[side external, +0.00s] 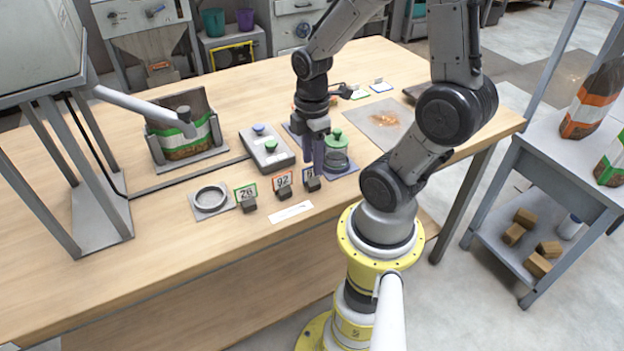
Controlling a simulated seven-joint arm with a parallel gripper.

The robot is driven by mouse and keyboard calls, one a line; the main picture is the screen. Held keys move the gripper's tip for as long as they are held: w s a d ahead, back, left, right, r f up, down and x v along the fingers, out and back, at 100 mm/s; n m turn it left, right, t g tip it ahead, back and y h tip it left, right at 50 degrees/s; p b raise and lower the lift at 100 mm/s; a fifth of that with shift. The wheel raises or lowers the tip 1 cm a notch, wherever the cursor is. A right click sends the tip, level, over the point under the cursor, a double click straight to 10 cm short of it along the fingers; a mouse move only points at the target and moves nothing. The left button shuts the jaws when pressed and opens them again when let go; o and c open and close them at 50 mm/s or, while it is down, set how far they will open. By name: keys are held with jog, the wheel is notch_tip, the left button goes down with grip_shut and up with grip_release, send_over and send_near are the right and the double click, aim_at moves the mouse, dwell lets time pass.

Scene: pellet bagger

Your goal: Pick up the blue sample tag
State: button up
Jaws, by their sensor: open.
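A small white tag with a blue edge (380,87) lies flat toward the back of the wooden table, right of a similar tag with a green edge (358,94). My gripper (313,159) points down over the front half of the table, well apart from these tags. It is open, with nothing visible between its fingers. It is close to a numbered card (308,173) in a dark holder, partly hidden, whose edge colour I cannot tell surely. A green-lidded jar (336,152) stands just right of my fingers.
Cards with green (246,191) and orange (283,179) borders stand left of my gripper, near a round dish (210,198). A button box (267,150) and a pellet bag (184,135) are farther left. A grey sheet with orange pellets (385,120) lies right. The front-left table is clear.

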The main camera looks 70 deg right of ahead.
aim_at(312, 177)
jog(key=shift+f, duration=1.2)
grip_shut()
dwell(0.5)
